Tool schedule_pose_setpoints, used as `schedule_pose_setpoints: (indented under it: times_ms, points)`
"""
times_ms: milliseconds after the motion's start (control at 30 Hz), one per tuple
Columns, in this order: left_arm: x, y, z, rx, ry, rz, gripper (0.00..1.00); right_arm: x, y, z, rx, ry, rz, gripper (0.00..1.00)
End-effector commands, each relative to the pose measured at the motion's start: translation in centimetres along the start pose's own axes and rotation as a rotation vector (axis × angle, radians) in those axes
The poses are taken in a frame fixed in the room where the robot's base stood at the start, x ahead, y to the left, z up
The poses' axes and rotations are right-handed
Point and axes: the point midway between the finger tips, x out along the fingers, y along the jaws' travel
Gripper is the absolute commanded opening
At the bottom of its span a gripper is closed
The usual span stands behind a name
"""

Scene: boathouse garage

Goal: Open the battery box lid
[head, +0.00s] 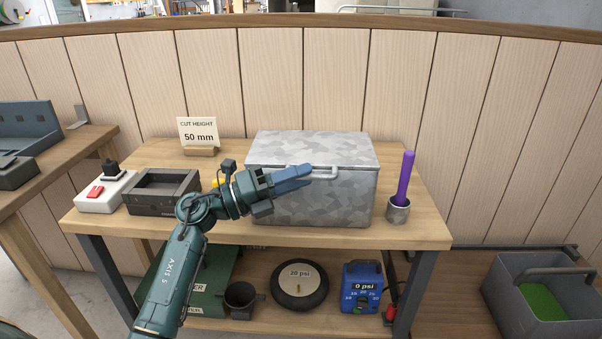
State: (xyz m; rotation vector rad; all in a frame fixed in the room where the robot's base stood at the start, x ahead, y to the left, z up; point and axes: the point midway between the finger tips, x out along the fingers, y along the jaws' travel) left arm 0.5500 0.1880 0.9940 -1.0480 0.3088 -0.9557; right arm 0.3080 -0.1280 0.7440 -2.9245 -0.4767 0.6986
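The battery box (345,202) is a mottled grey metal box on the wooden workbench. Its lid (315,145) lies flat and closed on top. A pale bar handle (327,173) is on the front, near the lid's edge. My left gripper (309,174) reaches in from the lower left, with its blue fingertips at the left part of the handle. The fingers lie close together and overlap the handle in the picture. I cannot tell whether they grip it or are only in front of it. My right gripper is not in view.
A metal cup (398,211) with a purple stick (405,178) stands right of the box. Left are a dark tray (160,205), a white switch box (103,195) and a "50 mm" sign (198,131).

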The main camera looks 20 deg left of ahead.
Motion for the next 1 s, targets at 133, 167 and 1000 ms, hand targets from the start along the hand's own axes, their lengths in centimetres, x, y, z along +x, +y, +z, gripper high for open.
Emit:
schedule_pose_setpoints:
  times_ms: [133,167,1000]
  points:
    - [0.84,-0.01,-0.02,-0.001,0.0,0.0,0.33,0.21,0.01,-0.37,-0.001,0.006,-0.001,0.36]
    - [0.89,-0.01,-0.02,-0.001,0.0,0.0,0.33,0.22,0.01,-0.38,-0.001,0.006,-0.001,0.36]
    - [0.87,-0.02,-0.01,0.0,0.0,0.0,0.0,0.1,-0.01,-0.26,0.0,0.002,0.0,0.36]
